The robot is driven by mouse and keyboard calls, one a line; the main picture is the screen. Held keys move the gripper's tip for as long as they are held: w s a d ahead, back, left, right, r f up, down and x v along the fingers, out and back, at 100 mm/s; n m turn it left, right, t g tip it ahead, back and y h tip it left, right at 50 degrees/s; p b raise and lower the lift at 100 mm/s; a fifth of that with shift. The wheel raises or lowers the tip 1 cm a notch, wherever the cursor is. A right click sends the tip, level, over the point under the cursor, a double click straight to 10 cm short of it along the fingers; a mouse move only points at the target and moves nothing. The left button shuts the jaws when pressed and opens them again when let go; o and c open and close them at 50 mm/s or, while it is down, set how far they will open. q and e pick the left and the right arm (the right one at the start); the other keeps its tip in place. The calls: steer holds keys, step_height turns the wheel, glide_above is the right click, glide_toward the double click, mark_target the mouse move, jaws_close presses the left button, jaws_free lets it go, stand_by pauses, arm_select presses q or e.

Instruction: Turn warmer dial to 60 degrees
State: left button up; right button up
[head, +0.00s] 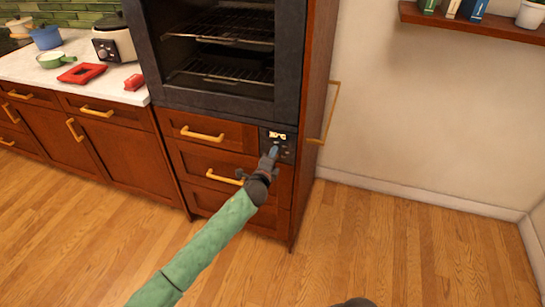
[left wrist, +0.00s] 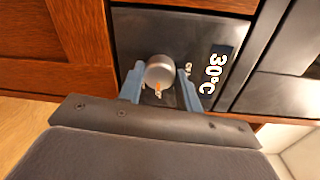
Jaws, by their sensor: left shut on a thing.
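The warmer dial (left wrist: 159,70) is a round grey metal knob on a dark panel. An orange-white mark shows on it in the left wrist view. A display (left wrist: 215,72) beside it reads 30°C, turned sideways in that view; it is also lit in the head view (head: 278,136). My left gripper (head: 271,153) reaches the panel below the display. Its blue fingers (left wrist: 163,88) stand on both sides of the dial and are shut on it. In the head view the gripper hides the dial.
The panel (head: 288,152) sits beside wooden drawers with brass handles (head: 203,134), under a dark oven (head: 222,88). Wood floor (head: 400,250) is clear to the right.

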arm_select(q)
steer(key=o, duration=1)
arm_select(e)
steer(key=shift+w, duration=0.1)
arm_select(q)
steer(key=shift+b+v, duration=0.65)
steer(key=shift+v, duration=3.25)
arm_select(e)
steer(key=shift+w+a+f, duration=0.2)
steer(key=shift+a+f, duration=0.25)
steer(key=shift+f, duration=0.1)
steer(key=shift+w+a+f, duration=0.15)
steer(key=shift+a+f, duration=0.25)
steer(key=shift+f, duration=0.15)
